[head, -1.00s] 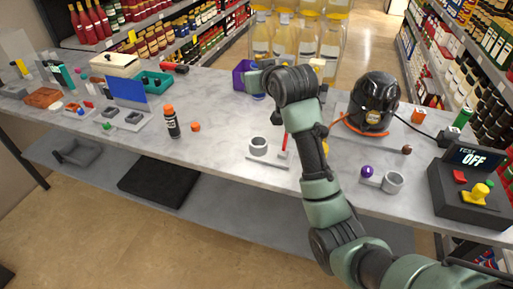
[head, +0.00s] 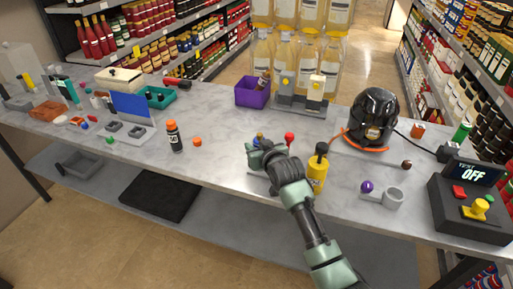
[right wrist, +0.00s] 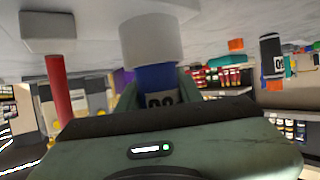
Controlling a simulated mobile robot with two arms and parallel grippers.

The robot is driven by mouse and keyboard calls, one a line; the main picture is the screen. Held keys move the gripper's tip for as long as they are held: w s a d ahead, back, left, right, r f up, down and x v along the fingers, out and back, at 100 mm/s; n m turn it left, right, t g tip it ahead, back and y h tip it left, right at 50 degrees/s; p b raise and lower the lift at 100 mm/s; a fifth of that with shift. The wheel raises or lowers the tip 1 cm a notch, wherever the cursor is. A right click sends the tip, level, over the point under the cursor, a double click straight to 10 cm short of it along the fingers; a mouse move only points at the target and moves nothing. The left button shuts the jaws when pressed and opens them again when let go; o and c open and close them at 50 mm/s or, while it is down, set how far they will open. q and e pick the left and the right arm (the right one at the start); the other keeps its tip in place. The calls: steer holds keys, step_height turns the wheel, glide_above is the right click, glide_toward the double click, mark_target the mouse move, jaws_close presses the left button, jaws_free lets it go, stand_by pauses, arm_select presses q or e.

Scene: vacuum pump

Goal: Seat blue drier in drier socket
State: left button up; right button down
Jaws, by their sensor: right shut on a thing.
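My right gripper (head: 256,153) is low over the table, at the place of the drier socket, and hides most of it in the head view. The light grey round drier socket (right wrist: 152,40) covers the drier's lower end there. The two look lined up; I cannot tell how deep the drier sits. A bit of blue also shows above the gripper in the head view. My left gripper is not in view.
A red-topped lever (head: 289,137) stands close beside the gripper; its red post (right wrist: 58,90) shows in the wrist view. A yellow bottle (head: 317,176) stands right of my wrist. A purple bin (head: 252,93) is behind. The black pump (head: 375,115) is at right.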

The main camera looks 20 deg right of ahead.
steer(key=shift+f, duration=0.25)
steer(key=shift+f, duration=0.15)
steer(key=c, duration=0.9)
jaws_free()
steer(key=shift+c, duration=0.2)
steer(key=a+v, duration=0.1)
steer(key=v, duration=1.1)
steer(key=shift+d, duration=0.45)
